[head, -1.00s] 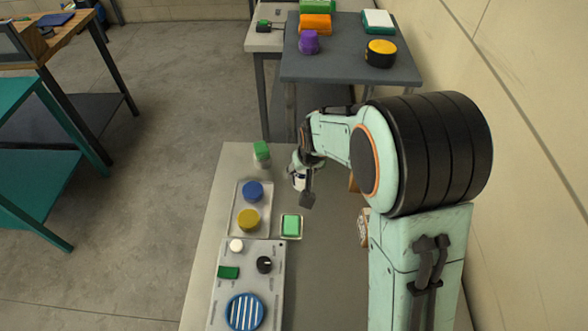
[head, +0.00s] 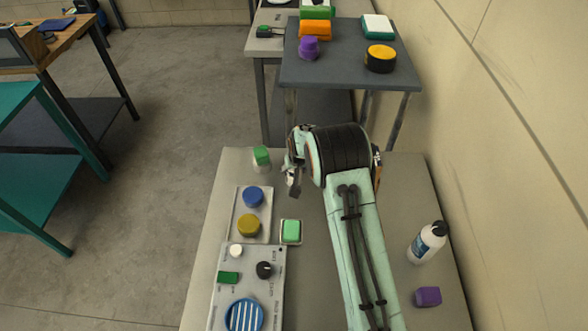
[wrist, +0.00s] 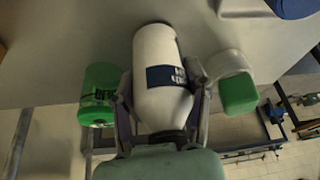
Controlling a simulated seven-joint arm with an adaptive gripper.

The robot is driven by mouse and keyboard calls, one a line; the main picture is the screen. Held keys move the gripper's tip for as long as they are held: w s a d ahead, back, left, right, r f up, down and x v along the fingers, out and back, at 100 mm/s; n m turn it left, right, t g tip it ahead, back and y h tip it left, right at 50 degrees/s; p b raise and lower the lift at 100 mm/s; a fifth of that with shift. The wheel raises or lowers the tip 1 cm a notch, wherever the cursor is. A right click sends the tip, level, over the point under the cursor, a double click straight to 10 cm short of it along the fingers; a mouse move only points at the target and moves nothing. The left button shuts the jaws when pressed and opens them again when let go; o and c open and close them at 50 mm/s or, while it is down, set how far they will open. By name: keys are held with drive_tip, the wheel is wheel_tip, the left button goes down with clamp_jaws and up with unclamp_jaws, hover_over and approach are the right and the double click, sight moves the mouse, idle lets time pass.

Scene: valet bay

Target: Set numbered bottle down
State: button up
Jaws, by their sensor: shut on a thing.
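A white bottle with a dark blue label (wrist: 157,78) is between the fingers of my gripper (wrist: 161,100) in the wrist view. My gripper is shut on it. Its dark neck points toward my palm and its wide end toward the grey table. I cannot tell whether it touches the table, and the label's number is not legible. In the head view my gripper (head: 293,186) is over the table's far part, near the green-lidded jar (head: 261,158), and my arm hides the held bottle. Another white bottle with a black cap (head: 427,242) stands on the table's right side.
The green-lidded jar (wrist: 237,92) and a green cylinder (wrist: 99,94) flank the bottle in the wrist view. A tray with blue and yellow round pieces (head: 238,222), a green block (head: 291,231), a control panel (head: 275,292) and a purple block (head: 428,296) occupy the table (head: 415,180).

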drive_tip(key=o, duration=1.2)
drive_tip(key=shift+f, duration=0.15)
drive_tip(key=shift+o, duration=0.2)
drive_tip(key=s+d+f+v, duration=0.1)
drive_tip(key=s+d+v, duration=0.1)
drive_tip(key=v, duration=1.7)
drive_tip(key=s+d+r+g, duration=0.1)
drive_tip(key=s+d, duration=0.1)
drive_tip(key=s, duration=0.8)
drive_tip(key=s+d+r+m+g, duration=0.1)
drive_tip(key=s+d+r+g, duration=0.1)
drive_tip(key=s, duration=0.8)
drive_tip(key=s+d+r+g, duration=0.1)
drive_tip(key=s+d+r, duration=0.1)
drive_tip(key=s, duration=0.8)
drive_tip(key=shift+d+r+g, duration=0.2)
drive_tip(key=shift+d+g, duration=0.1)
drive_tip(key=shift+d, duration=0.05)
